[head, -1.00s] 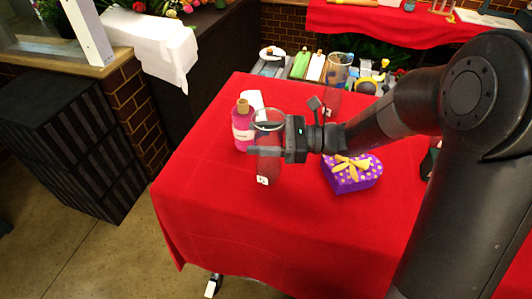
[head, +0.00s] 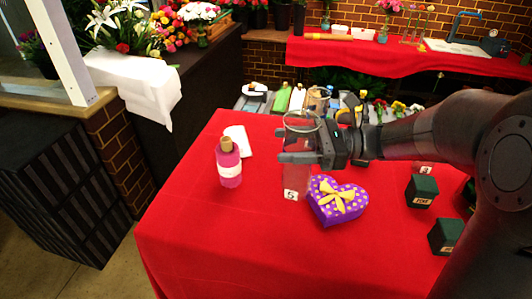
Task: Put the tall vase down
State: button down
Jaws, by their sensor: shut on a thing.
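The tall vase (head: 300,173) is clear glass with a small white tag near its bottom. It stands upright in the head view, between a pink bottle and a purple heart-shaped box. My gripper (head: 298,146) is shut on the vase's upper part, coming from the right. The vase's base appears low over the red-covered table (head: 230,245); I cannot tell whether it touches the cloth.
The pink bottle (head: 229,165) stands to the left with a white paper (head: 238,140) behind it. The heart box (head: 337,201) is close at the right. Dark green boxes (head: 422,190) stand farther right. The front-left cloth is clear.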

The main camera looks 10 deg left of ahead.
jog(key=w+d+r+m+t, duration=0.1)
jog(key=d+r+m+t, duration=0.2)
jog(key=d, duration=0.5)
jog(key=w+d+r+m+t, duration=0.1)
jog(key=d+m+t, duration=0.1)
jog(key=d+t, duration=0.5)
jog(key=w+d+r+m+t, duration=0.1)
jog(key=d+r+m+t, duration=0.15)
jog(key=d, duration=0.75)
jog(key=w+a+f, duration=0.5)
jog(key=a+f, duration=0.5)
jog(key=f, duration=0.1)
jog(key=shift+h, duration=0.4)
jog(key=shift+a+g, duration=0.1)
jog(key=shift+g, duration=0.15)
jog(key=shift+c, duration=2.3)
grip_release()
jog(key=shift+f, duration=0.15)
